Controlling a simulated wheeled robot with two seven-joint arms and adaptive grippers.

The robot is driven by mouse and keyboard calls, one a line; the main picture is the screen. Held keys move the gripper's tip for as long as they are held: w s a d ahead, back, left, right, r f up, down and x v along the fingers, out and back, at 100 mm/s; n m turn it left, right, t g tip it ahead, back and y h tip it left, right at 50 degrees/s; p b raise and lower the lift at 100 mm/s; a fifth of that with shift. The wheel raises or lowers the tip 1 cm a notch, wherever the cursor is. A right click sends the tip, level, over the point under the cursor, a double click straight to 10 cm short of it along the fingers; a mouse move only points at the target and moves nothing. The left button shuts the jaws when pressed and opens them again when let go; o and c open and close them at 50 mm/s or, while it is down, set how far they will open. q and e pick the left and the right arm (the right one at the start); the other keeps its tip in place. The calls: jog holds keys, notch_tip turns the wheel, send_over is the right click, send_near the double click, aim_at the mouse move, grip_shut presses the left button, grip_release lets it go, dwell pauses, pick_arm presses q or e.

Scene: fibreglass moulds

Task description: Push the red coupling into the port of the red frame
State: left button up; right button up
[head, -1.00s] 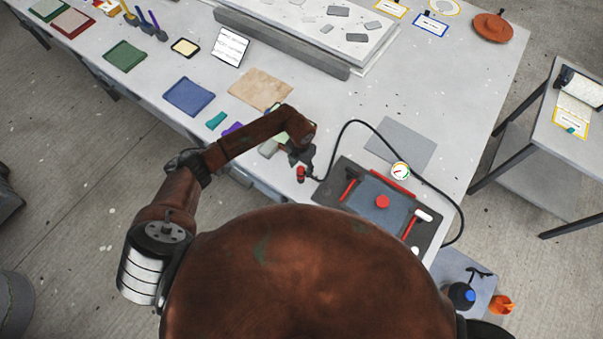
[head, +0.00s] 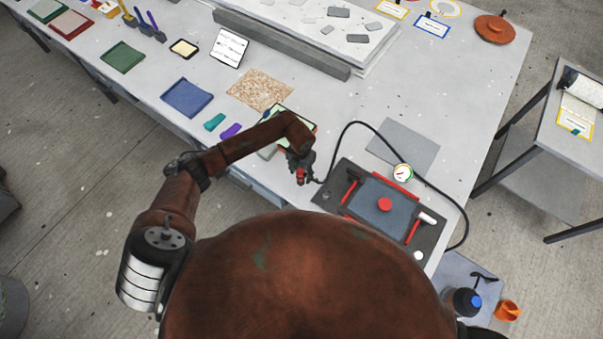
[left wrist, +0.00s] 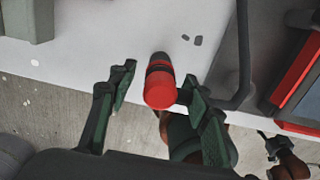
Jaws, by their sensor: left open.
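The red coupling (head: 300,176) is near the table's front edge, left of the red frame. In the left wrist view the coupling (left wrist: 160,88) has a red end and a dark collar. My left gripper (head: 301,170) is open at the coupling; in the left wrist view its green-padded fingers (left wrist: 155,110) stand either side, a wide gap on the left and the right finger closer. The red frame (head: 349,192) surrounds a grey-blue plate on a dark base; part of the frame (left wrist: 298,68) shows at the right in the left wrist view. I cannot make out its port.
A black hose (head: 345,138) loops from near my left gripper around the base (head: 327,197). A dial gauge (head: 403,173) stands behind the frame. A green tray and a purple piece (head: 231,131) lie close to my left arm.

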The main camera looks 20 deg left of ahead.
aim_at(301, 171)
dwell(0.8)
pick_arm(q)
grip_shut()
dwell(0.5)
jog(key=shift+r, duration=0.1)
jog(key=shift+r+p, duration=1.7)
jog(key=shift+r, duration=1.25)
